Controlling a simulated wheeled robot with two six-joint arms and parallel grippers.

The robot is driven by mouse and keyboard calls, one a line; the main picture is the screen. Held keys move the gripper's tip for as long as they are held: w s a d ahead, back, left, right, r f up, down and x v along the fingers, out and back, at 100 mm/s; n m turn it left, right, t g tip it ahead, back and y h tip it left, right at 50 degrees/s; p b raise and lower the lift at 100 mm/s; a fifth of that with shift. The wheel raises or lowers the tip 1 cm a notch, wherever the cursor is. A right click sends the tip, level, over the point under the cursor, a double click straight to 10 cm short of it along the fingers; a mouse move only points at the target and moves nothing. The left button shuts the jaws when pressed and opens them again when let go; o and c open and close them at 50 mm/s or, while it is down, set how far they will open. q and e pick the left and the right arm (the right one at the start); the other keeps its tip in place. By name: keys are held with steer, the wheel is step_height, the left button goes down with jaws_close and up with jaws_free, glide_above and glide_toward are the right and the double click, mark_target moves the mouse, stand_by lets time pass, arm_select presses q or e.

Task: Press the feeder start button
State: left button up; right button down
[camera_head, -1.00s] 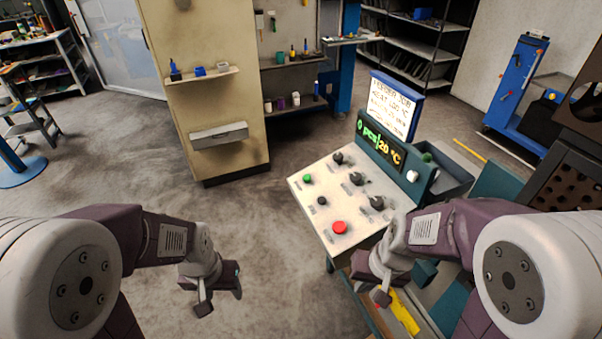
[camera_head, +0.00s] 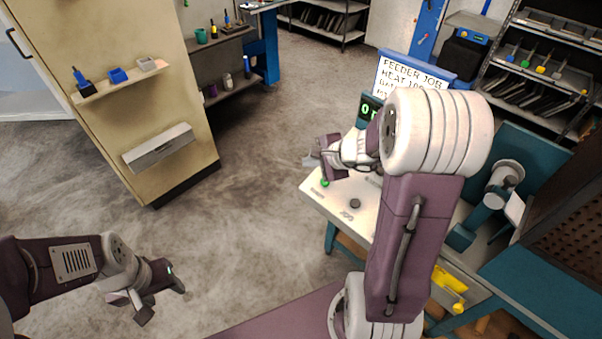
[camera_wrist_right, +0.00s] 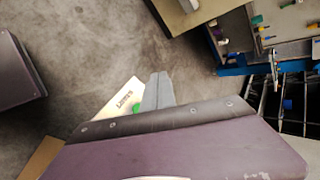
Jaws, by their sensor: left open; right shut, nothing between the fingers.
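The control panel (camera_head: 322,204) is a pale sloped board with a green button (camera_head: 325,183) near its far left corner and a dark knob (camera_head: 355,203). My right gripper (camera_head: 311,162) is shut and empty, just above the green button in the head view. In the right wrist view its closed fingers (camera_wrist_right: 158,90) lie beside the green button (camera_wrist_right: 137,108), which is partly covered by my gripper. I cannot tell whether they touch. The panel label there is too small to read surely. My right arm hides the rest of the panel. My left gripper (camera_head: 160,301) is open and empty over the floor.
A job sign (camera_head: 413,79) and a partly hidden green display (camera_head: 369,109) stand behind the panel. A beige cabinet (camera_head: 105,90) with a small shelf stands at the left. A teal bench (camera_head: 540,285) is at the right. The floor between cabinet and panel is clear.

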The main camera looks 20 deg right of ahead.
steer(key=s+d, duration=0.2)
steer(key=d, duration=0.2)
steer(key=b, duration=0.5)
glide_above(325, 185)
steer(key=shift+m+h, duration=0.3)
steer(key=f, duration=0.7)
steer(key=shift+s+a+f, duration=0.1)
steer(key=shift+a+f, duration=0.1)
steer(key=shift+a, duration=0.15)
steer(key=shift+d+f+b, duration=0.3)
steer(key=shift+f+b, duration=0.25)
steer(key=shift+f, duration=0.05)
arm_select(q)
steer(key=f, duration=0.5)
steer(key=shift+s+d+f, duration=0.35)
steer(key=shift+d, duration=0.05)
steer(key=shift+f, duration=0.1)
arm_select(e)
steer(key=shift+f, duration=0.1)
arm_select(q)
steer(key=shift+f+b, duration=0.45)
steer(key=shift+b, duration=0.1)
arm_select(e)
steer(key=shift+d+f, duration=0.1)
steer(key=shift+f, duration=0.2)
